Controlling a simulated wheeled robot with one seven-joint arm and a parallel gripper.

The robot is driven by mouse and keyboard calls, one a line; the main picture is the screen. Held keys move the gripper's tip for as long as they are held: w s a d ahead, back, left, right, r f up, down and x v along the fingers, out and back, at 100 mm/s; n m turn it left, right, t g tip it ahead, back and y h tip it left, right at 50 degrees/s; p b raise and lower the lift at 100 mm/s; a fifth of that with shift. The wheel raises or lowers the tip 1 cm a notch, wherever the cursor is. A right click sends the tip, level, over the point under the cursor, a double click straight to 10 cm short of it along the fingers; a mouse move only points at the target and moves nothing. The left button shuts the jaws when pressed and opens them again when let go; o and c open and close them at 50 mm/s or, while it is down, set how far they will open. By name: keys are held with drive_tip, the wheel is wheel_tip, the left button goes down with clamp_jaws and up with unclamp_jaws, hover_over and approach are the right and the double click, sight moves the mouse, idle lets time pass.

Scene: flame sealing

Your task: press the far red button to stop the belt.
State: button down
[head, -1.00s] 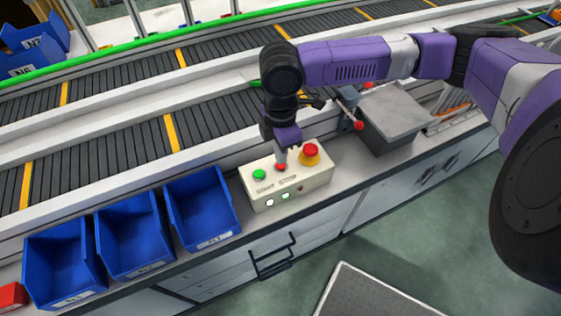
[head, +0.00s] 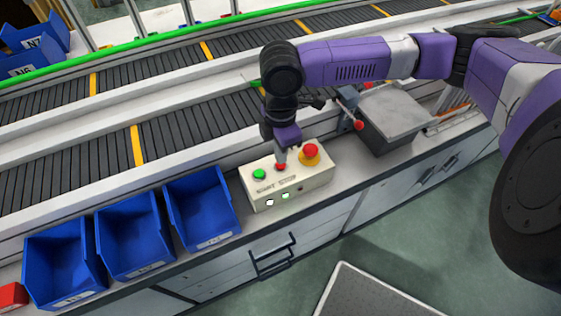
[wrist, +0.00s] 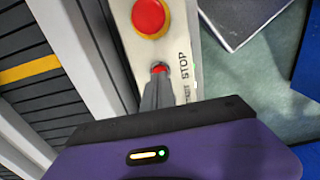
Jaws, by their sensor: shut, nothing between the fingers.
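A cream control box (head: 315,184) sits on the counter's front edge. On it are a green button (head: 259,174), a small red button (head: 280,167) and a large red mushroom button (head: 310,150) on a yellow base. My gripper (head: 281,161) is shut, pointing down, with its tips at the small red button. In the wrist view the fingers (wrist: 158,78) partly cover the small red button (wrist: 160,68), beside the printed word STOP. The mushroom button (wrist: 148,16) is clear of them. Whether the small button is pushed in cannot be told.
Two roller belts (head: 200,123) with yellow stripes run behind the box. Blue bins (head: 202,208) stand to its left. A grey-topped dark box (head: 395,112) stands to its right. Two lights (head: 285,196) glow on the control box front.

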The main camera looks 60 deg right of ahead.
drive_tip(key=shift+f+b, duration=0.55)
drive_tip(key=shift+f, duration=0.4)
idle(0.5)
drive_tip(key=shift+r, duration=0.15)
wheel_tip(320, 180, up, 8)
drive_tip(key=p, duration=0.7)
idle(0.7)
